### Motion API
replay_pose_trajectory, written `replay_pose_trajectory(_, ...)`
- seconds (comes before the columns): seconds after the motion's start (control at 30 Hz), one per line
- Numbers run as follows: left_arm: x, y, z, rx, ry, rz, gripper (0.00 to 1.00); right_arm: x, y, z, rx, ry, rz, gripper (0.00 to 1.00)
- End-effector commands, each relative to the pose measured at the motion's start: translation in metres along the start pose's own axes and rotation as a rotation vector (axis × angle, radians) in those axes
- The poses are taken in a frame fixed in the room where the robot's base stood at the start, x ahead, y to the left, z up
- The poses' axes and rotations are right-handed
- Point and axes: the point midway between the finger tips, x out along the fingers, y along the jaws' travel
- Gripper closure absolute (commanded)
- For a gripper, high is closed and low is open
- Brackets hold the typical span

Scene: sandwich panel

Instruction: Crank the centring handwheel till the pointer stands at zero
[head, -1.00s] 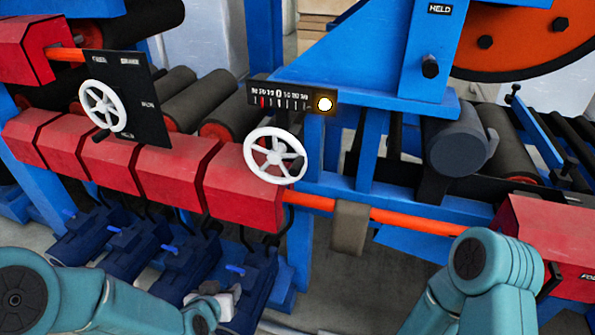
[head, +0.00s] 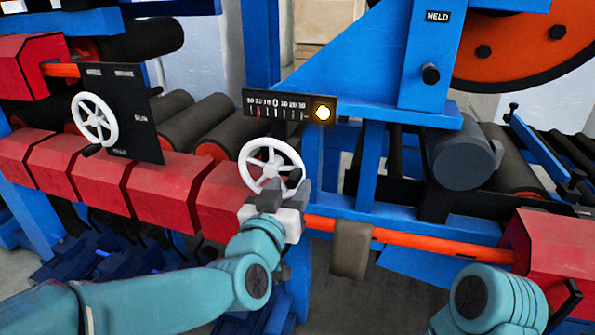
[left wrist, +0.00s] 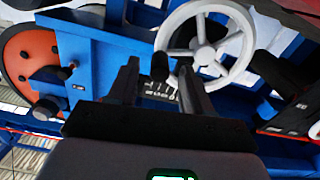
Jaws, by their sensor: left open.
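The white centring handwheel (head: 270,168) stands upright below the scale panel (head: 289,106). The red pointer (head: 262,112) stands left of the scale's 0. My left gripper (head: 282,193) is open at the wheel's lower right side. The left wrist view shows the handwheel (left wrist: 203,53) beyond the open fingers (left wrist: 160,82). The wheel's dark crank knob (left wrist: 160,66) appears between the fingertips there, not gripped. In the head view the gripper hides the wheel's lower right part. My right arm shows at the lower right, but its gripper is not in view.
A lamp (head: 323,113) glows at the scale panel's right end. A second white handwheel (head: 95,119) sits on a black panel (head: 142,118) to the left. Red guards (head: 172,191) run below, and an orange bar (head: 420,242) runs right. A blue frame (head: 425,60) stands at upper right.

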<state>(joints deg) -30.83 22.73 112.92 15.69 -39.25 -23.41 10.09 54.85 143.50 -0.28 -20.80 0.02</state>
Motion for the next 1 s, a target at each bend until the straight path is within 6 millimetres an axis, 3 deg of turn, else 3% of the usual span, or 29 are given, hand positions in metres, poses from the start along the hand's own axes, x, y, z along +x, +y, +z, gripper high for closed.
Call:
replay_pose_trajectory(0.1, 0.026, -0.001, -0.001, 0.0, -0.001, -0.001, 0.5, -0.005, -0.002, 0.0, 0.0, 0.0, 0.0, 0.57)
replay_pose_trajectory(0.3, 0.052, 0.0, 0.0, 0.0, -0.001, 0.0, 0.5, -0.008, -0.003, 0.0, 0.0, 0.0, 0.0, 0.57)
replay_pose_trajectory(0.67, 0.059, 0.0, 0.001, 0.0, -0.001, 0.0, 0.5, -0.008, -0.003, 0.0, 0.0, 0.0, 0.0, 0.57)
replay_pose_trajectory(0.77, 0.059, 0.0, 0.001, 0.0, -0.001, 0.0, 0.76, -0.008, -0.003, 0.0, 0.0, 0.0, 0.0, 0.57)
replay_pose_trajectory(0.83, 0.059, 0.0, 0.001, 0.0, -0.001, 0.0, 0.99, -0.008, -0.003, 0.0, 0.0, 0.0, 0.0, 0.57)
replay_pose_trajectory(1.0, 0.058, 0.0, 0.0, 0.003, -0.001, 0.002, 1.0, -0.008, -0.003, 0.0, 0.0, 0.0, 0.0, 0.57)
